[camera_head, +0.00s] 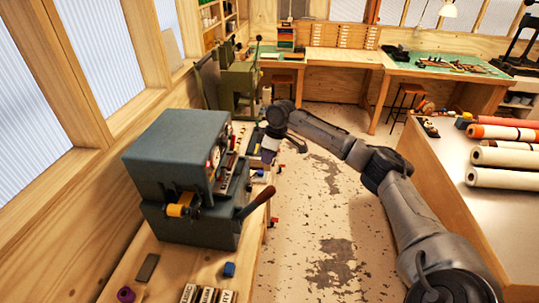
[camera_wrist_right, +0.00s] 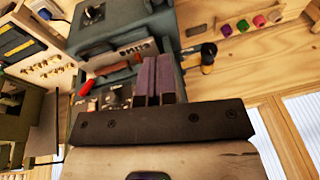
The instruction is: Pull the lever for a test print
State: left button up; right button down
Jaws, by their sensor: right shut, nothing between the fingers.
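The foil machine (camera_head: 178,150), a grey-green box on a dark base, stands on the wooden bench at the left. A lever with a dark red handle (camera_head: 262,199) sticks up and out from its near right corner. My right gripper (camera_head: 268,155) is beside the machine's right face, farther back than the lever and apart from it. In the wrist view the fingers (camera_wrist_right: 160,78) are together and empty in front of the machine (camera_wrist_right: 125,25). A red handle (camera_wrist_right: 86,88) shows there; I cannot tell whether it is the same lever. My left gripper is out of view.
A green machine (camera_head: 238,88) stands farther back along the wall. Foil rolls (camera_head: 500,157) lie on the right table.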

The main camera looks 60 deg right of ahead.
jog(key=p+x, duration=0.1)
jog(key=x, duration=0.5)
jog(key=shift+a+f, duration=0.15)
jog(key=shift+f, duration=0.05)
jog(key=shift+s+f+p, duration=0.45)
jog(key=shift+s+f, duration=0.15)
jog(key=shift+f, duration=0.25)
jog(key=shift+s+f, duration=0.45)
jog(key=shift+f, duration=0.35)
jog(key=shift+f, duration=0.1)
